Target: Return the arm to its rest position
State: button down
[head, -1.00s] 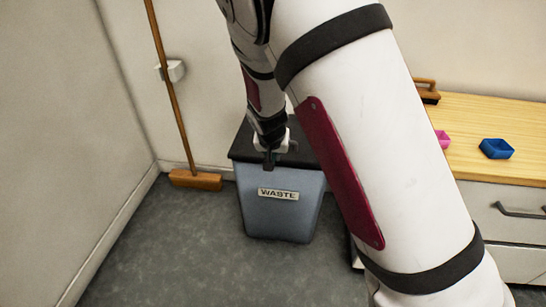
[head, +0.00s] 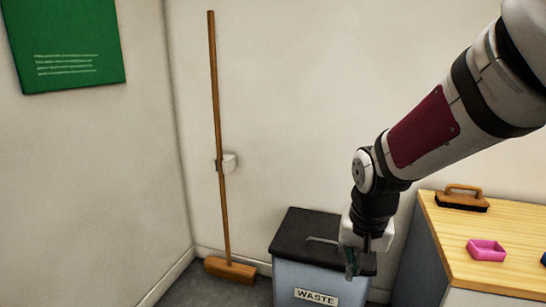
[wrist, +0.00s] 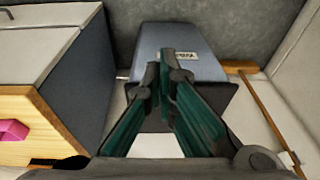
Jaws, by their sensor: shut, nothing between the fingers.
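My gripper (head: 351,268) hangs at the end of my bent arm in the head view, in front of the waste bin's dark lid. In the wrist view my gripper (wrist: 165,68) shows its two green-sided fingers with tips close together and nothing between them. The waste bin (head: 290,277) is blue-grey with a black lid, a handle and a WASTE label; it also shows beyond the fingers in the wrist view (wrist: 207,68). I cannot tell the exact gap between gripper and lid.
A broom (head: 219,160) leans upright in a wall holder left of the bin. A green board (head: 66,45) hangs on the left wall. Space above the bin's left side is clear.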

jog(key=s+d+r+n+g, duration=0.1)
jog(key=s+r, duration=0.2)
jog(key=s, duration=0.7)
jog(key=s+d+r+n+g, duration=0.1)
jog(key=s+r, duration=0.1)
jog(key=s, duration=0.8)
jog(key=s+d+r+n, duration=0.1)
jog(key=s+r, duration=0.2)
jog(key=s, duration=0.7)
notch_tip(320, 180, up, 34)
jog(key=t+p, duration=0.3)
jog(key=p, duration=2.9)
jog(key=shift+w+f+t, duration=0.2)
jog(key=shift+w+t, duration=0.05)
jog(key=shift+t, duration=0.05)
jog(key=shift+d, duration=0.1)
